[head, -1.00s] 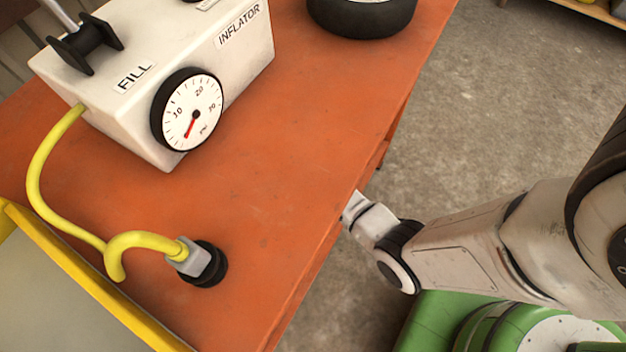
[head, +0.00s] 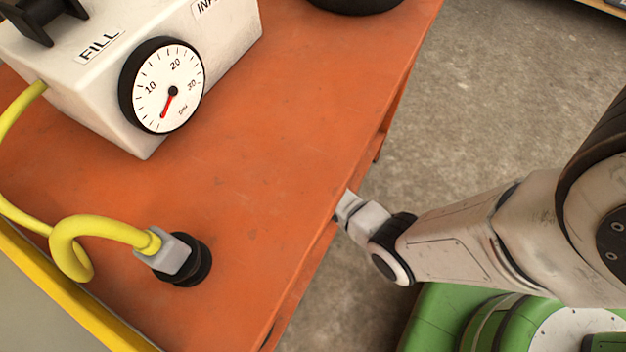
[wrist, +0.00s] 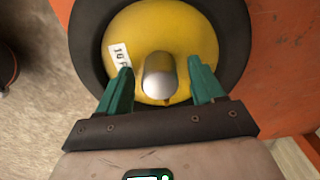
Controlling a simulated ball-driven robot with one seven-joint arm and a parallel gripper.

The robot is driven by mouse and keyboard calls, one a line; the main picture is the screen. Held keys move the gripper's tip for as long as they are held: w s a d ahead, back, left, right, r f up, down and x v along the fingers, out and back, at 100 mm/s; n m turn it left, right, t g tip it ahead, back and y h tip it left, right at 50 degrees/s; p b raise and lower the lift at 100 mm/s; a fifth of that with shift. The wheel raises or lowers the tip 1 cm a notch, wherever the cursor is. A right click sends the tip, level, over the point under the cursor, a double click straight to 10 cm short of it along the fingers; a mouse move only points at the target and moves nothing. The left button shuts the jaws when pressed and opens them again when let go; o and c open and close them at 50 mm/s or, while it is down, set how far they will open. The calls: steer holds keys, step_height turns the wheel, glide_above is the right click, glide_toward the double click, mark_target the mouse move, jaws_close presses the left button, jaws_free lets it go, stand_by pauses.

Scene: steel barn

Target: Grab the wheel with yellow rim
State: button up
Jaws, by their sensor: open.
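The wheel with yellow rim (wrist: 185,30) fills the upper middle of the wrist view, its black tyre (wrist: 88,45) around the yellow disc. A grey metal hub stub (wrist: 160,76) stands out from its centre, and a white label is on the rim. My gripper (wrist: 160,84) is open, its two green fingers on either side of the hub stub, with gaps to it. I cannot tell how far the fingertips are from the rim. The yellow-rimmed wheel does not show in the head view.
An orange table (head: 270,150) carries a white inflator box with a gauge (head: 168,85) and a yellow hose (head: 100,222) ending in a black-and-grey fitting (head: 182,260). A black tyre (head: 355,5) is cut off at the top. Concrete floor lies to the right.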

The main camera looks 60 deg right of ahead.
jaws_close()
stand_by(0.5)
steer(key=shift+r, duration=0.1)
stand_by(0.7)
